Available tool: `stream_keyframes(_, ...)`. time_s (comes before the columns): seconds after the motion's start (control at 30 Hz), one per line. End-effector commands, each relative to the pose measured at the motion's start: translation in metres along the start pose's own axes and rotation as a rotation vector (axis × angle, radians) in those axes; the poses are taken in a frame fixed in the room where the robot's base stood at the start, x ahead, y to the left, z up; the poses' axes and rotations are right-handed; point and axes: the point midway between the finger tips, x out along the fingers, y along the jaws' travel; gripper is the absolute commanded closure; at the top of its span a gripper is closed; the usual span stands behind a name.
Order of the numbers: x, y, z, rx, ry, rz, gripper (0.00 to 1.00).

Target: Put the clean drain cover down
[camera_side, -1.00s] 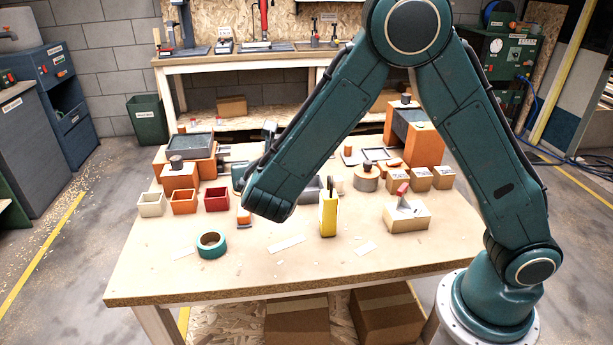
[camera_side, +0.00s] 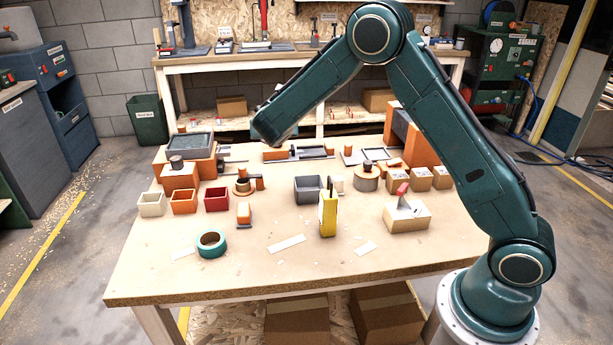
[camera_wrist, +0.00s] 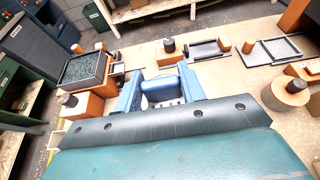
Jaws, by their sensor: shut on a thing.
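My gripper (camera_wrist: 159,82) shows in the wrist view as two blue jaws with a blue-grey piece between them. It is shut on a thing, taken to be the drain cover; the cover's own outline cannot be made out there. In the side view the jaws and what they hold are hidden behind the end of my arm, which is raised over the back of the bench. An orange box with a dark, speckled top (camera_side: 198,143) stands at the back left of the bench; it also shows in the wrist view (camera_wrist: 84,67).
An orange block with a dark knob (camera_side: 179,175) stands before that box. Small white, orange and red bins (camera_side: 184,201) form a row in front. Also on the bench are a grey bin (camera_side: 308,190), a yellow holder (camera_side: 328,214) and a tape roll (camera_side: 211,244). The front middle is mostly clear.

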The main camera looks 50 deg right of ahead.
Motion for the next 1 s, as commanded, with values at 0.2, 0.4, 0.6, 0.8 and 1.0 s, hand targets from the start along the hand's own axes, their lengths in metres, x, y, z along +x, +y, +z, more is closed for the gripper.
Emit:
stream_keyframes(0.2, 0.004, -0.002, 0.002, 0.0, -0.003, -0.001, 0.84)
stream_keyframes(0.4, 0.008, -0.002, -0.009, -0.001, -0.002, -0.001, 0.84)
stream_keyframes(0.6, 0.02, -0.002, -0.038, -0.004, 0.0, -0.003, 0.84)
stream_keyframes(0.8, 0.034, -0.002, -0.073, -0.003, 0.0, -0.002, 0.84)
stream_keyframes(1.0, 0.047, -0.002, -0.105, -0.003, -0.001, -0.001, 0.84)
